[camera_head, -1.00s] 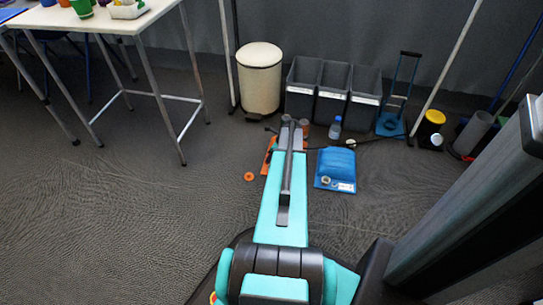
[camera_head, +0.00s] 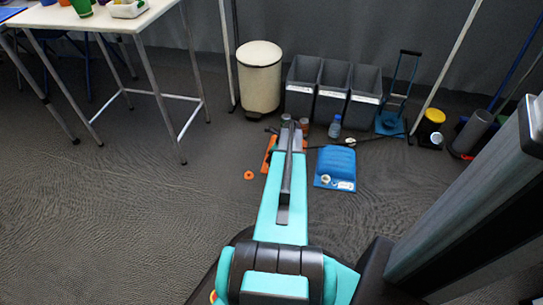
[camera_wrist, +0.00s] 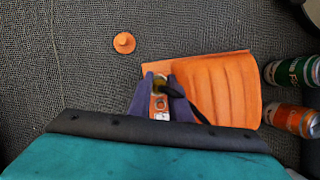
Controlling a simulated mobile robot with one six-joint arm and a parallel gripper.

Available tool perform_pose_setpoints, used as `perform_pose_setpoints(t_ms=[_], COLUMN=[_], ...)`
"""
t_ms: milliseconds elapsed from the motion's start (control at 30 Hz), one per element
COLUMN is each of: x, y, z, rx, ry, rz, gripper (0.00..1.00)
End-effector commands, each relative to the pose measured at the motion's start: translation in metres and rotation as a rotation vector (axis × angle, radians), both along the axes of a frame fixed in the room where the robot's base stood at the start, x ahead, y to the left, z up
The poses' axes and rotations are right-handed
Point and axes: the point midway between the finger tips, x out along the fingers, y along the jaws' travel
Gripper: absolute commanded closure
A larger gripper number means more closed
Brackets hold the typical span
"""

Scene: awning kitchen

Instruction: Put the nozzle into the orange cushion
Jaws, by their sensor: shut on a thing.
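The orange cushion (camera_wrist: 222,88) lies flat on the floor with ribbed ridges in the wrist view. In the head view only an orange edge (camera_head: 268,152) of it shows beside my arm. My gripper (camera_wrist: 161,82) is over the cushion's left edge, shut on a small nozzle (camera_wrist: 160,104). The nozzle has a brass-coloured end, a dark part and a reddish-white part. The fingers partly hide it. I cannot tell whether it touches the cushion. In the head view my arm hides the gripper and nozzle.
A small orange round piece (camera_wrist: 124,42) lies on the floor to the left.

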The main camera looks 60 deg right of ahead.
Motion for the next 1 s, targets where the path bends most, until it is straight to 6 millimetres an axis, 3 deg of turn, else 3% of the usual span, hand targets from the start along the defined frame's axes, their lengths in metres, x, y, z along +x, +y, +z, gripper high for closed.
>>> perform_pose_setpoints(t_ms=[1000], x=[0.000], y=[0.000], z=[-0.014], rx=[0.000], ry=[0.000], rz=[0.000], gripper=[1.00])
